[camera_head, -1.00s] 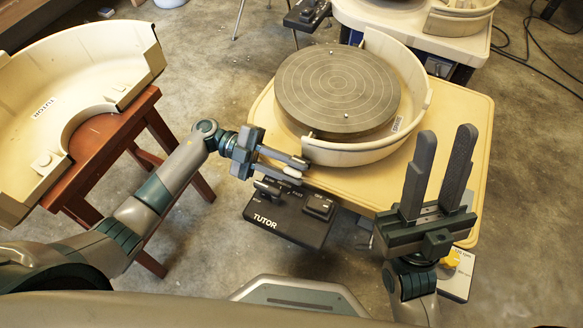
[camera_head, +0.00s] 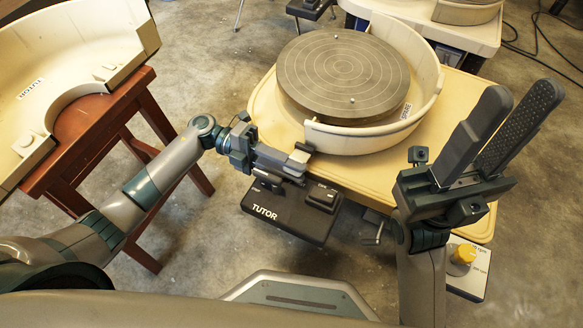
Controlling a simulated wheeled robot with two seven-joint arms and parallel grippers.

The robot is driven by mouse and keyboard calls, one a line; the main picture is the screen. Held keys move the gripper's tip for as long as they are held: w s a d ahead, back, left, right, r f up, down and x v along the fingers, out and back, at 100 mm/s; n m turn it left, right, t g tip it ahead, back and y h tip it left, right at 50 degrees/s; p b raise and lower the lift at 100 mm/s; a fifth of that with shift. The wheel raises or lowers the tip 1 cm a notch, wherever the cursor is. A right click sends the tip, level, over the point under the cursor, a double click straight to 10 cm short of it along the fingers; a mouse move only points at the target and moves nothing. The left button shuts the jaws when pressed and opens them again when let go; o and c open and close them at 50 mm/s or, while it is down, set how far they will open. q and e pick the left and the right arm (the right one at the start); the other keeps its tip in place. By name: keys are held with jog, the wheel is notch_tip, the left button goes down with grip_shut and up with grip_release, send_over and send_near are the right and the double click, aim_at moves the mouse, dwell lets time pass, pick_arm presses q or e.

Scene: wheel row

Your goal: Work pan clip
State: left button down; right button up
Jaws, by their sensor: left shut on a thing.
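A cream splash pan half (camera_head: 427,66) curves around the back, right and front of the grey wheel head (camera_head: 343,75). My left gripper (camera_head: 302,155) is at the near left end of this pan half, at the clip there. Its jaws are shut on the clip, which they mostly hide. The other pan half (camera_head: 75,45), labelled TUTOR, lies on a red-brown stool at the left, apart from the wheel. My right gripper (camera_head: 519,101) is raised at the right, open and empty, its two dark fingers pointing up.
The wheel's cream table (camera_head: 462,120) spreads under the pan. A black TUTOR pedal (camera_head: 290,212) sits low in front of it. A box with a yellow knob (camera_head: 463,254) is below my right arm. The red-brown stool (camera_head: 88,118) stands left. Another wheel (camera_head: 450,32) is behind.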

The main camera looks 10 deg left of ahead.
pick_arm(q)
jog(key=shift+f+m, duration=0.15)
jog(key=shift+m, duration=0.15)
jog(key=c, duration=1.6)
grip_release()
jog(key=shift+c, duration=0.2)
